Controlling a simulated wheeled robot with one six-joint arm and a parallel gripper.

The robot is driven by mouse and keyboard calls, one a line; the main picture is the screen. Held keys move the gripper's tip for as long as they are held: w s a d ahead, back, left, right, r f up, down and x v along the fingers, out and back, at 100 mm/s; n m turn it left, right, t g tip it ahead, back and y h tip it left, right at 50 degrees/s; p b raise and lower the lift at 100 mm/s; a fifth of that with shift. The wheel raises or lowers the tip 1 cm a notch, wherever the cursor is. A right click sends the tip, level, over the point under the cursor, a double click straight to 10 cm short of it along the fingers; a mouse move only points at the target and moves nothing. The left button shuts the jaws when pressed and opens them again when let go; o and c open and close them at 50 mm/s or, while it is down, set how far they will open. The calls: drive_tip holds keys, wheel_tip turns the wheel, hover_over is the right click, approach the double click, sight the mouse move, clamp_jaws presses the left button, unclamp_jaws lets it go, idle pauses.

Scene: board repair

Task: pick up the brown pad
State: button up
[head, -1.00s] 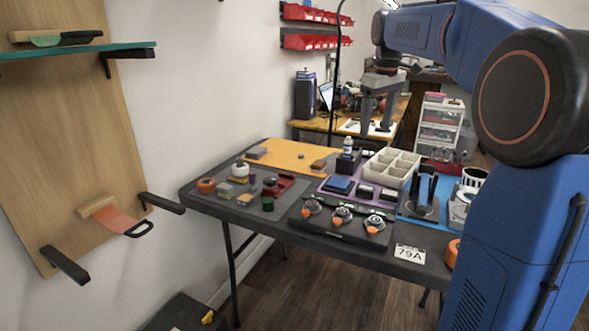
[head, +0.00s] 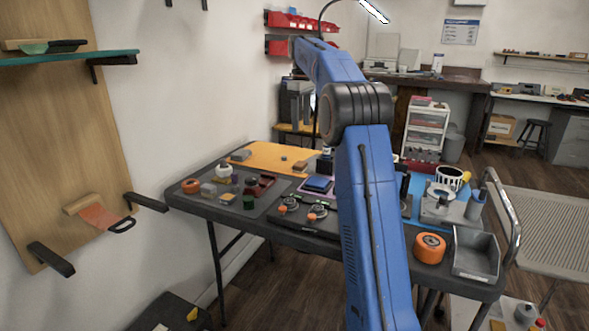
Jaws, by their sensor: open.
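A small brown block (head: 300,166), which looks like the brown pad, lies on the orange mat (head: 268,151) at the back of the dark table. It sits near the mat's right front edge, and nothing covers it. A grey block (head: 240,155) lies on the same mat to the left, with a small dark round piece (head: 283,158) between them. My arm rises in front of the table and bends away toward the back left. My gripper is hidden behind the arm, so I cannot see its place relative to the pad.
Left of the arm, a grey mat holds several small parts, including an orange roll (head: 191,186) and a green cylinder (head: 249,202). A blue box (head: 318,184) stands nearby. An orange tape roll (head: 430,247) and a metal tray (head: 476,255) are at the right. My arm hides the table's middle.

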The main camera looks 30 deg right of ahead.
sight(300, 163)
wheel_tip(300, 163, down, 16)
drive_tip(key=shift+a+f, duration=0.1)
idle(0.6)
drive_tip(key=c, duration=1.1)
